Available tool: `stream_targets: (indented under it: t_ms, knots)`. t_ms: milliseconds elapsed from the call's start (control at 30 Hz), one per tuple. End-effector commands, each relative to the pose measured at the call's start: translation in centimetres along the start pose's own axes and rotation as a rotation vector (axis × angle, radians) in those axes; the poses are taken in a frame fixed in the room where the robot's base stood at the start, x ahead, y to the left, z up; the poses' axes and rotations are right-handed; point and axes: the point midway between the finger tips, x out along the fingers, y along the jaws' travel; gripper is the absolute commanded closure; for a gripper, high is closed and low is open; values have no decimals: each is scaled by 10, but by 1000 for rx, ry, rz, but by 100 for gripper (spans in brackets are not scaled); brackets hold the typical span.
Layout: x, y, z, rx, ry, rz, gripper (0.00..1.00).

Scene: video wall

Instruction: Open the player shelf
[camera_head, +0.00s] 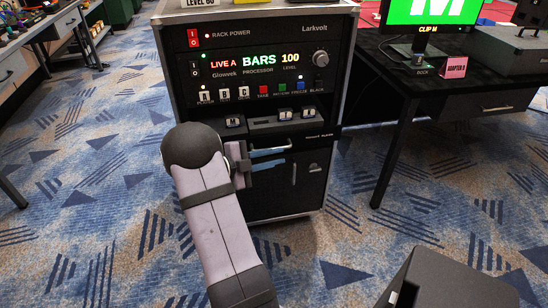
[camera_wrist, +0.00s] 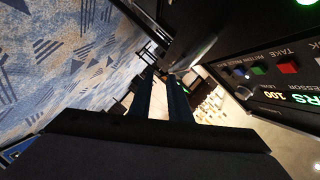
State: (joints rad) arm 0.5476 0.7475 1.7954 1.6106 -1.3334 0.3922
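The player shelf (camera_head: 318,135) is a black pull-out shelf below the button row on the rack, in the head view. My gripper (camera_head: 286,155) is just below the shelf front, left of centre, fingers pointing right. The fingers are parted with a gap between them, and nothing shows held. In the wrist view the gripper (camera_wrist: 161,78) also shows two dark parted fingers. Whether a finger touches the shelf cannot be told. My arm hides the rack's lower left.
The rack (camera_head: 260,20) carries a processor panel (camera_head: 265,68) with lit text and buttons just above the shelf. A vertical handle (camera_head: 293,174) is on the lower door. A black desk (camera_head: 400,75) stands at right, another table at left. Patterned carpet (camera_head: 110,160) is clear between.

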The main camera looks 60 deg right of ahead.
Motion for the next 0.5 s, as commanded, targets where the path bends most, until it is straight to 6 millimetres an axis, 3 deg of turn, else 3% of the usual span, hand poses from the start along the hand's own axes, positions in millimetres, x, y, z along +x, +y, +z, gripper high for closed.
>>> stream_targets:
  t_ms: [133,233,500]
  knots:
    - [0,0,0,0,0,0,83]
    - [0,0,0,0,0,0,100]
    - [0,0,0,0,0,0,100]
